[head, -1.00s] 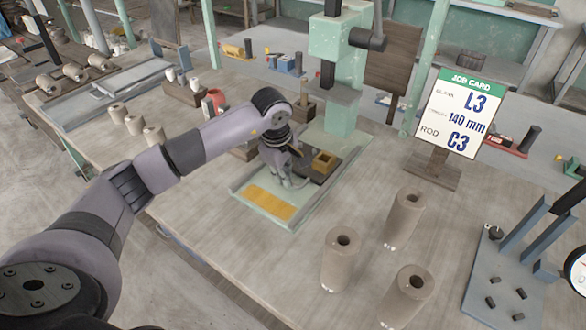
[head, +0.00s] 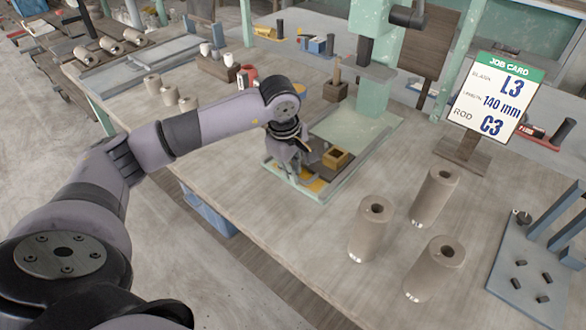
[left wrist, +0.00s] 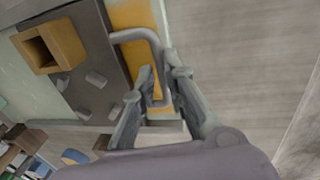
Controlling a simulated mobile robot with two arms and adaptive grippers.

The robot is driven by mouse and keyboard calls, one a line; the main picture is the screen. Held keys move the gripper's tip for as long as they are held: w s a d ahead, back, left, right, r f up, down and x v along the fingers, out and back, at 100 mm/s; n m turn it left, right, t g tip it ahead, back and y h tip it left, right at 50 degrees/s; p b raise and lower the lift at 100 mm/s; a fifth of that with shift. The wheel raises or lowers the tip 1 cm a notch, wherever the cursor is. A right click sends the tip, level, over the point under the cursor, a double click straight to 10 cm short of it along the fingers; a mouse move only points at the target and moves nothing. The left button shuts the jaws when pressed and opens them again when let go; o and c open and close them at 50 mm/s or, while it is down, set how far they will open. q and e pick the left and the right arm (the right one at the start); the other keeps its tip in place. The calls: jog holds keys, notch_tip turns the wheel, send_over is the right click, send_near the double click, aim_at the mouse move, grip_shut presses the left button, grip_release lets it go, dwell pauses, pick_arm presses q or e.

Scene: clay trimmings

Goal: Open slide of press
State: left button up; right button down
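The green press (head: 370,50) stands at the back of the bench, with a pale green bed (head: 362,122) reaching forward. The dark slide (left wrist: 88,65), carrying an open yellow box (head: 336,158), lies at the front end of the bed. The box also shows in the left wrist view (left wrist: 50,47). The slide's grey U-shaped handle (left wrist: 132,35) stands over a yellow strip (left wrist: 130,14). In the head view my left gripper (head: 297,176) partly hides the slide. My right gripper is out of view.
Three clay cylinders, one of them here (head: 370,230), stand right of the bed. A job card (head: 494,100) reading L3, 140 mm, C3 stands behind them. A blue-grey gauge fixture (head: 535,260) is at the right.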

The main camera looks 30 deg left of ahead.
pick_arm(q)
jog(key=o, duration=0.4)
jog(key=shift+c, duration=0.2)
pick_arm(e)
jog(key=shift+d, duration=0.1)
pick_arm(q)
notch_tip(320, 180, up, 12)
jog(key=s, duration=0.2)
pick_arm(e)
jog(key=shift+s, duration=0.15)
pick_arm(q)
jog(key=shift+s+a+f, duration=0.1)
jog(key=shift+s+f, duration=0.05)
jog(key=shift+f, duration=0.05)
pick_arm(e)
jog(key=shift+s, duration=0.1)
